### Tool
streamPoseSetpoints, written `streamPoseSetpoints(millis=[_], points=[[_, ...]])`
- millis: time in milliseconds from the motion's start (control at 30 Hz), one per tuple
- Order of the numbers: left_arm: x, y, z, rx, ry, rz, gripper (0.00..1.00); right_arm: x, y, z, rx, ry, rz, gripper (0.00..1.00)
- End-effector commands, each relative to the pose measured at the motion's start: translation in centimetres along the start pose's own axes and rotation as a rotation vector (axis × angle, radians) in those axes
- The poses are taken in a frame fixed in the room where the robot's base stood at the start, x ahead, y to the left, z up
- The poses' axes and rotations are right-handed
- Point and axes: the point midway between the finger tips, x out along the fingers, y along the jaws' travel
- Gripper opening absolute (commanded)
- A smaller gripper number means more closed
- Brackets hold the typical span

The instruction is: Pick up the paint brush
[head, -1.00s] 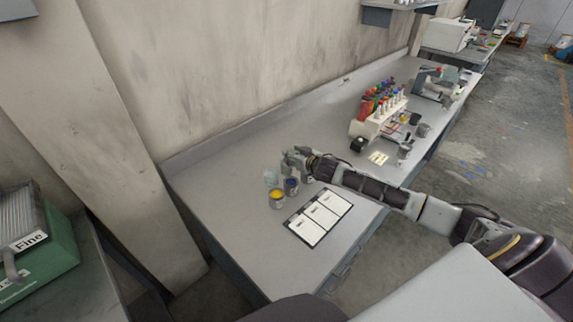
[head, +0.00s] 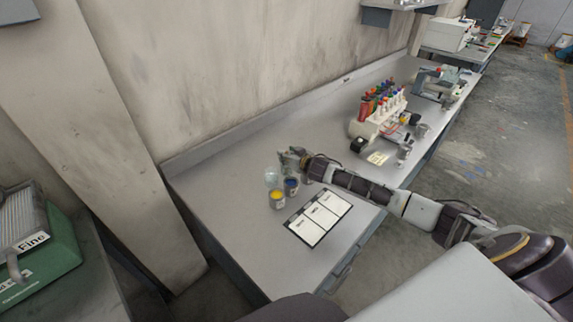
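I cannot make out a paint brush in this view; it may be hidden at or behind my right gripper. My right gripper (head: 291,160) comes in from the right and hangs low over the grey bench (head: 235,225), just behind the paint cups. I cannot tell whether its fingers are open or shut. A cup of blue paint (head: 291,186) stands right in front of it, and a cup of yellow paint (head: 277,200) stands nearer. A clear, pale container (head: 271,177) is at the left of the gripper. My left gripper is not in view.
A dark-edged board with white cards (head: 318,217) lies near the front edge. A white rack of colourful bottles (head: 378,120) and small metal cups (head: 404,151) stand farther right. A wall closes the back of the bench. The left part of the bench top is clear.

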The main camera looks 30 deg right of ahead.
Motion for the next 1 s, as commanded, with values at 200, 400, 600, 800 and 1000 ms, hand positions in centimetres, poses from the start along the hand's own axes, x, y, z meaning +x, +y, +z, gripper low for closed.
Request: streamPoseSetpoints(millis=[200,400,600,800,1000], points=[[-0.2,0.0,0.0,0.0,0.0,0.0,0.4,1.3,0.0,-0.1,0.0,0.0,0.0,0.41],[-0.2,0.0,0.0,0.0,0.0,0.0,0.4,1.5,0.0,0.0,-0.001,0.0,0.0,0.41],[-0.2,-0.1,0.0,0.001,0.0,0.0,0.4,1.5,0.0,0.0,-0.001,0.0,0.0,0.41],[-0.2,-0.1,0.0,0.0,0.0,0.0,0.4,1.5,0.0,0.0,-0.001,0.0,0.0,0.38],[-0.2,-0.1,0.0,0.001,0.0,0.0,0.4,1.5,0.0,0.0,-0.001,0.0,0.0,0.12]])
